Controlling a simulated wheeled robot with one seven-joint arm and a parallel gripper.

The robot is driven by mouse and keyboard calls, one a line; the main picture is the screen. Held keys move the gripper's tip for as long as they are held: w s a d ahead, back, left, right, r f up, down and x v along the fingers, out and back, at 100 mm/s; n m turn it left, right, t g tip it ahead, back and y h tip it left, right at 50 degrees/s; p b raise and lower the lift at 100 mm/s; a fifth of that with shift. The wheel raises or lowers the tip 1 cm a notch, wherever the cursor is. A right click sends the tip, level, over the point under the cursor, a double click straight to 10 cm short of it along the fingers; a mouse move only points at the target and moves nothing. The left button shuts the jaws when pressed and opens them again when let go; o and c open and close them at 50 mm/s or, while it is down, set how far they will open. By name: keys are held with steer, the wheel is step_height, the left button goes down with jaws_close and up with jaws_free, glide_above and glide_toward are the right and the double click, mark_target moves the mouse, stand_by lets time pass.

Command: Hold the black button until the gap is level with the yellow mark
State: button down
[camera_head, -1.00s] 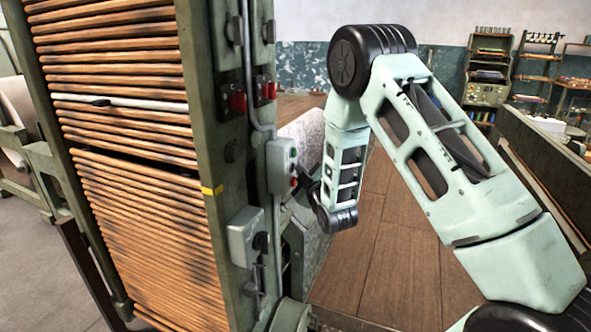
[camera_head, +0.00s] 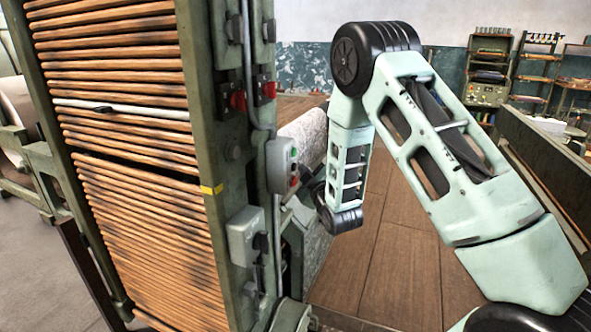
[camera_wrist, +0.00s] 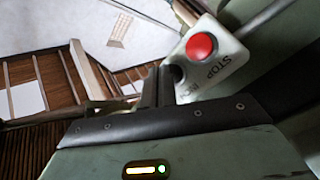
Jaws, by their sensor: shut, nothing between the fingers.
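The lattice of wooden slats (camera_head: 150,220) has a dark gap (camera_head: 140,168) across it. The gap's right end is just above the yellow mark (camera_head: 212,189) on the green post, nearly level with it. A grey button box (camera_head: 281,166) hangs on the machine's right side. In the wrist view the box has a red STOP button (camera_wrist: 201,46) and a black button (camera_wrist: 176,74) beside it. My gripper (camera_wrist: 167,76) is shut and empty, its tips at the black button and partly covering it. They seem to touch it. In the head view the fingers are mostly hidden beside the box.
A second grey box (camera_head: 245,238) with a black knob is below the mark. A pale slat (camera_head: 120,108) crosses the upper lattice. Wooden floor (camera_head: 385,270) is clear to the right; shelves stand behind.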

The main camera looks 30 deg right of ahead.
steer(key=shift+s+d, duration=0.2)
steer(key=shift+s, duration=0.05)
steer(key=s+d, duration=0.1)
steer(key=s, duration=0.1)
steer(key=s+d+b, duration=0.1)
steer(key=s+d, duration=0.1)
steer(key=shift+d, duration=0.1)
stand_by(0.5)
stand_by(1.3)
